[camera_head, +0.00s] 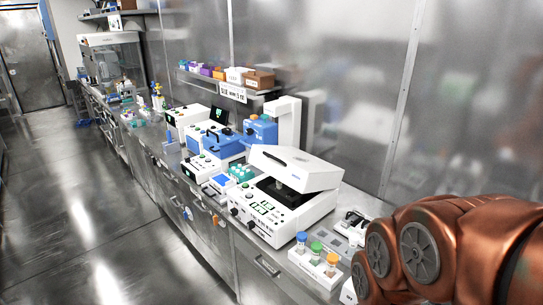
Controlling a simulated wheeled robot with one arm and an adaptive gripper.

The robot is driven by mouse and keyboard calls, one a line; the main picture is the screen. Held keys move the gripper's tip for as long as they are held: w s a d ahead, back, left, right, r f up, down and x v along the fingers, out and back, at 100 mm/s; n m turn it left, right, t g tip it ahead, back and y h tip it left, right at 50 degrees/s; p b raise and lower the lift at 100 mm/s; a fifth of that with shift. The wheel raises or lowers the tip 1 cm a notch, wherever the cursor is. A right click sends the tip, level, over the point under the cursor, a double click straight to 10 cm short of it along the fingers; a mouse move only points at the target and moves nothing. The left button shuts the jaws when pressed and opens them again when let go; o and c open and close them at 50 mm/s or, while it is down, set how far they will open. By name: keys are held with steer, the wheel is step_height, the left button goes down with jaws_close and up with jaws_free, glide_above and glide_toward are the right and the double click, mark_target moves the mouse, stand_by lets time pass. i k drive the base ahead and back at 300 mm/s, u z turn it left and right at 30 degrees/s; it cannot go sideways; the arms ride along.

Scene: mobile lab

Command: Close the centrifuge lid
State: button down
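A dark handle shows on top of the lid. My copper-coloured arm fills the lower right corner, to the right of the centrifuge. My gripper is not in view, so its state and its distance from the lid cannot be seen.
A white rack (314,264) with colour-capped vials stands at the counter's front edge, between the centrifuge and my arm. Blue and white instruments (223,146) crowd the counter on the left. A wall shelf (224,80) holds small boxes. The floor (100,220) at left is clear.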

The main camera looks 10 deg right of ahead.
mark_target(304, 173)
steer(key=u, duration=0.65)
steer(key=i, duration=1.45)
steer(key=z, duration=0.1)
